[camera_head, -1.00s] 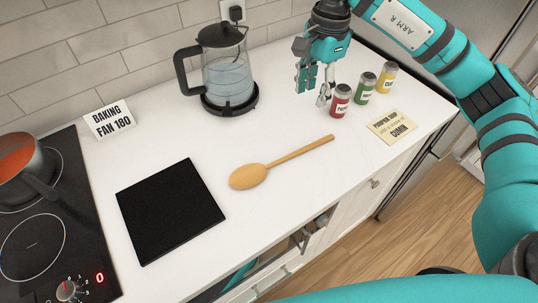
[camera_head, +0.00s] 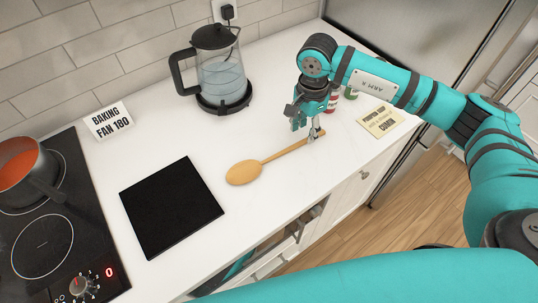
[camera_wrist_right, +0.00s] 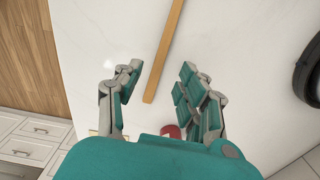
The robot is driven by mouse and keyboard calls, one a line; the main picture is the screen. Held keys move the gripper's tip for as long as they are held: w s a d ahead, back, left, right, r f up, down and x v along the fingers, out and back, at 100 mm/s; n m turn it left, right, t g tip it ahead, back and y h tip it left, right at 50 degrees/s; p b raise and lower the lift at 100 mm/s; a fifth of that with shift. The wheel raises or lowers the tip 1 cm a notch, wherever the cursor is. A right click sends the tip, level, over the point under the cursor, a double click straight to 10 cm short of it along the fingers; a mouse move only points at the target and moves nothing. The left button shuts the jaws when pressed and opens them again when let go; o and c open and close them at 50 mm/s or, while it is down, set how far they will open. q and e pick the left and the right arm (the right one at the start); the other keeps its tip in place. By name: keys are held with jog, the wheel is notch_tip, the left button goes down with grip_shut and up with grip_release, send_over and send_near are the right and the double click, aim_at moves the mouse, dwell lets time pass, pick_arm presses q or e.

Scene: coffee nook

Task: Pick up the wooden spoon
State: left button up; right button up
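The wooden spoon (camera_head: 262,165) lies on the white counter, its bowl toward the left and its handle running up to the right. My right gripper (camera_head: 308,130) is over the handle end in the head view. In the right wrist view the handle (camera_wrist_right: 164,55) runs between the open fingers of the right gripper (camera_wrist_right: 158,88), with clear gaps on both sides. The fingers do not touch it. The spoon's bowl is out of the wrist view. My left gripper is not in view.
A black mat (camera_head: 170,207) lies left of the spoon. A glass kettle (camera_head: 222,75) stands behind it. Spice jars (camera_head: 350,93) are partly hidden behind my right arm, near a paper note (camera_head: 380,122). A stove (camera_head: 50,230) with a pot (camera_head: 22,170) is at left.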

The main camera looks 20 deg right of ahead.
aim_at(304, 141)
jog(key=shift+f+p, duration=0.4)
jog(key=shift+f, duration=1.35)
grip_shut()
jog(key=shift+r, duration=0.1)
